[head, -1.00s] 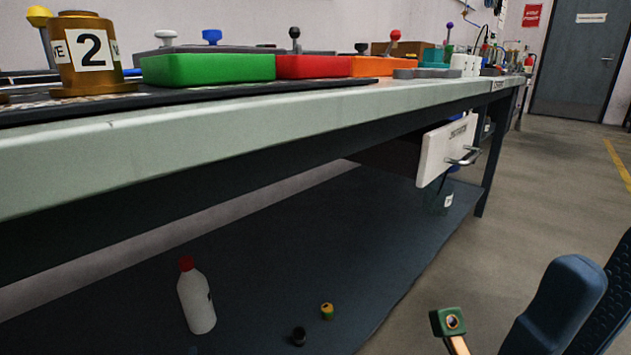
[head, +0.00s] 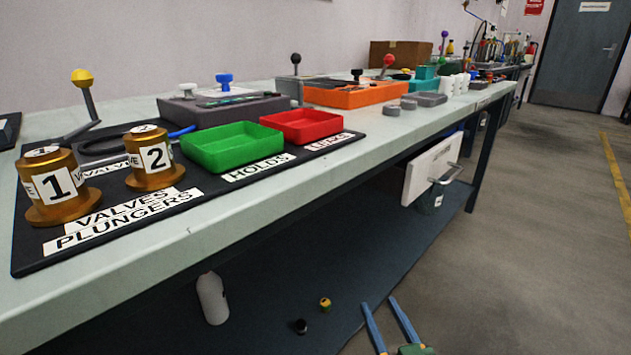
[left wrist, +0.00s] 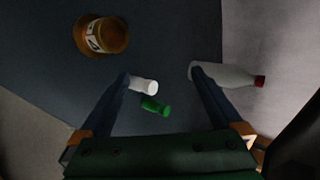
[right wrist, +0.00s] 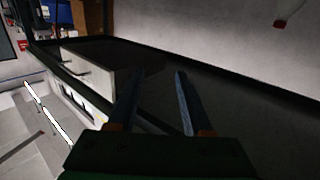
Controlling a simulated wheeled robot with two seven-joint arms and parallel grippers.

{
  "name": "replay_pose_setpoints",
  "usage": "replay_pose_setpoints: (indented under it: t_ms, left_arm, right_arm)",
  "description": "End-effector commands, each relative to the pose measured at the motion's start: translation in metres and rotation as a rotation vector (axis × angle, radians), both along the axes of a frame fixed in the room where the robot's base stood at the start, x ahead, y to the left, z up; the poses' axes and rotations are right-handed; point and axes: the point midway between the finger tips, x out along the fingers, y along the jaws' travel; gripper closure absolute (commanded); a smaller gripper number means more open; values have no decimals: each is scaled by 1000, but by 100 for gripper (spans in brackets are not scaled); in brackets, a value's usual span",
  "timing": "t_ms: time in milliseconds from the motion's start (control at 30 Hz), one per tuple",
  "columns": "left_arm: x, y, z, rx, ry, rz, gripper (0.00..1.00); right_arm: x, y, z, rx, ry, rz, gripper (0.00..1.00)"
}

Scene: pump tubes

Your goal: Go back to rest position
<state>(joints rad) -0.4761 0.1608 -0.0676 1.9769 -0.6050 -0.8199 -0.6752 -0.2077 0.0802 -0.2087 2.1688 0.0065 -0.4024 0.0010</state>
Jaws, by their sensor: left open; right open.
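My right gripper (head: 388,325) shows at the bottom of the head view, its two blue fingers apart with nothing between them, low in front of the workbench. In the right wrist view its fingers (right wrist: 152,95) are also open and empty. My left gripper does not show in the head view. In the left wrist view its fingers (left wrist: 160,82) are spread wide, with a white container (left wrist: 144,85) and a green container (left wrist: 155,106) in view beyond the gap, held by neither finger.
The workbench (head: 220,220) bears brass valves (head: 58,187), a green tray (head: 232,147) and a red tray (head: 300,126). A bottle (head: 212,298) and small items (head: 325,304) are on the shelf below. Floor (head: 550,230) at the right is clear.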

Motion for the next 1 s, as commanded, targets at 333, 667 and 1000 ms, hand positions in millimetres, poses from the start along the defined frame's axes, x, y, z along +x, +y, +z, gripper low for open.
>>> replay_pose_setpoints:
  t_ms: [333, 667, 1000]
  left_arm:
    - [-99, -108, 16, -891, 300, 730, 0]
    - [-153, -107, 125, -874, 388, 790, 0]
    - [-239, -90, 221, -828, 449, 796, 0]
  right_arm:
    - [-201, -58, -180, -233, 1238, -73, 50]
    - [-262, -67, -74, -271, 1359, -60, 50]
    - [-348, -83, 23, -305, 1418, -40, 50]
